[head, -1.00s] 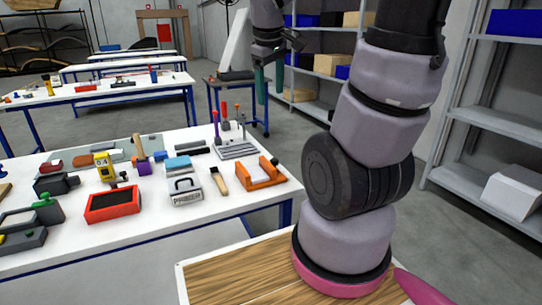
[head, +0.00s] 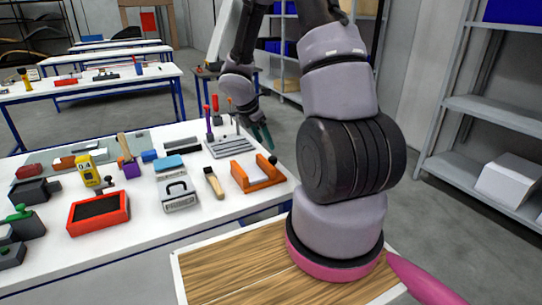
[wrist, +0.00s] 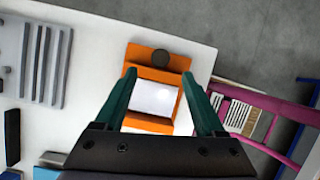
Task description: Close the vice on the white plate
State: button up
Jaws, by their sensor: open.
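The orange vice (head: 264,185) sits at the right end of the white table, with a dark round knob at one end. The white plate (wrist: 153,99) lies between its orange jaws, and the plate also shows in the head view (head: 255,169). My gripper (head: 262,134) is open and empty, above and behind the vice. In the wrist view, the green fingers of my gripper (wrist: 159,74) stand apart on either side of the vice (wrist: 147,55), with the knob beyond the fingertips. I cannot tell the exact height of the fingers above the table.
A wooden-handled brush (head: 214,183) and a grey box (head: 178,192) lie left of the vice. A grey slotted rack (head: 231,147) holding upright tools stands behind it. A red tray (head: 98,212) is farther left.

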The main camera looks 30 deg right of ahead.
aim_at(272, 157)
jog(key=x, duration=0.7)
jog(key=shift+d+f, duration=0.15)
jog(key=shift+f, duration=0.25)
grip_shut()
